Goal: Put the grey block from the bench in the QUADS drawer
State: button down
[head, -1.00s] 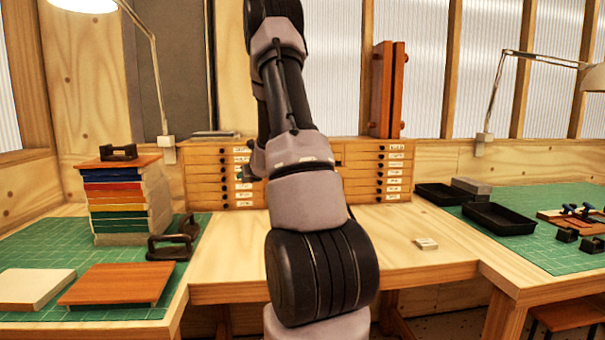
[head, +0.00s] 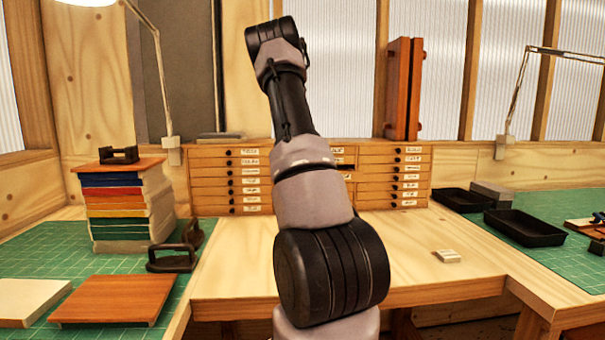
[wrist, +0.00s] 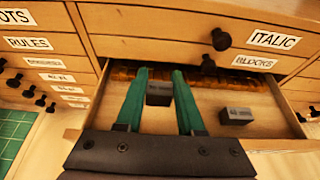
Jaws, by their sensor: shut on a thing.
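My gripper (wrist: 160,75) has green fingers and is shut on a small grey block (wrist: 158,96) in the wrist view. The block hangs between the fingers, over an open drawer (wrist: 200,102). A second dark grey block (wrist: 237,116) lies in the drawer, right of my fingers. The open drawer's own label is not visible, so I cannot tell whether it is QUADS. In the head view my arm hides the gripper, the held block and most of the open drawer.
The drawer cabinet (head: 230,180) has labelled fronts, with ITALIC (wrist: 273,40) and BLOCKS (wrist: 254,61) readable near the open drawer. A small pale piece (head: 447,256) lies on the bench (head: 420,235).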

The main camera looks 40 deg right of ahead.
jog(key=shift+f, duration=1.9)
jog(key=shift+f, duration=0.15)
jog(key=c, duration=0.5)
grip_release()
